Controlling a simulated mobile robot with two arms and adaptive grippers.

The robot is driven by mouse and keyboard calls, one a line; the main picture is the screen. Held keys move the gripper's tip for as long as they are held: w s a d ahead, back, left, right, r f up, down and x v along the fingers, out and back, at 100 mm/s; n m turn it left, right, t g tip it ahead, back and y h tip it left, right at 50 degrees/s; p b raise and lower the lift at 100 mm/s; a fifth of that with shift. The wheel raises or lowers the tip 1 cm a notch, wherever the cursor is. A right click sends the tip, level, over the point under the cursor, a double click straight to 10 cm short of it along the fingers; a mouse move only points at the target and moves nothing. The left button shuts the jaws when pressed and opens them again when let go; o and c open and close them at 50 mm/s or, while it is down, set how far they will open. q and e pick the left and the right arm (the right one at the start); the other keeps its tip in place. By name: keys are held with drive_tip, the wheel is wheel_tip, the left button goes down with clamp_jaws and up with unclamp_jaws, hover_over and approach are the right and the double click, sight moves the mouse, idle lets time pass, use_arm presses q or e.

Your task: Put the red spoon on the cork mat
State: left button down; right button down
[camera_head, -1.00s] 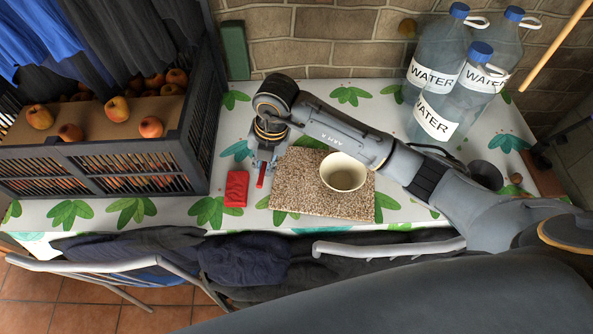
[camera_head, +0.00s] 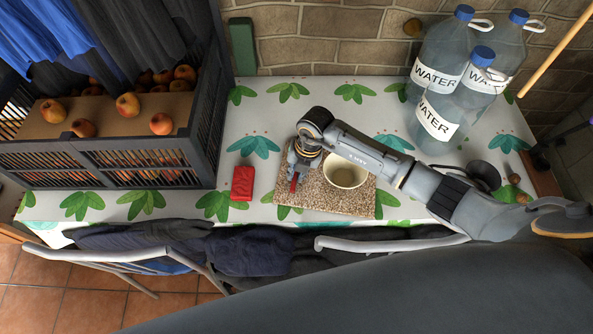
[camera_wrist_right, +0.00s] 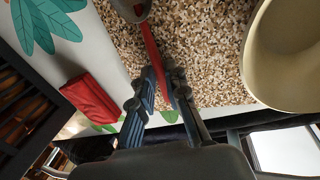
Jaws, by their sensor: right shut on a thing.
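The red spoon shows in the right wrist view (camera_wrist_right: 153,52), its handle between the fingers and its grey bowl end pointing away at the top edge. In the head view a short red piece of it (camera_head: 294,186) shows under the gripper. My right gripper (camera_head: 294,178) is shut on the spoon over the left part of the cork mat; it also shows in the right wrist view (camera_wrist_right: 163,95). The speckled brown cork mat (camera_head: 330,202) lies on the table. I cannot tell whether the spoon touches the mat. My left gripper is not in view.
A cream bowl (camera_head: 345,173) stands on the mat, right of the gripper. A dark crate of apples (camera_head: 190,150) stands at the left, and water bottles (camera_head: 437,118) at the back right. A chair with clothes is in front.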

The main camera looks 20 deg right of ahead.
drive_tip(key=shift+f, duration=0.2)
drive_tip(key=c, duration=1.3)
unclamp_jaws()
drive_tip(key=shift+c, duration=0.2)
drive_tip(key=shift+r, duration=0.1)
drive_tip(key=shift+r, duration=0.15)
wheel_tip(320, 180, up, 12)
drive_tip(key=s+d+b, duration=0.1)
drive_tip(key=d, duration=0.1)
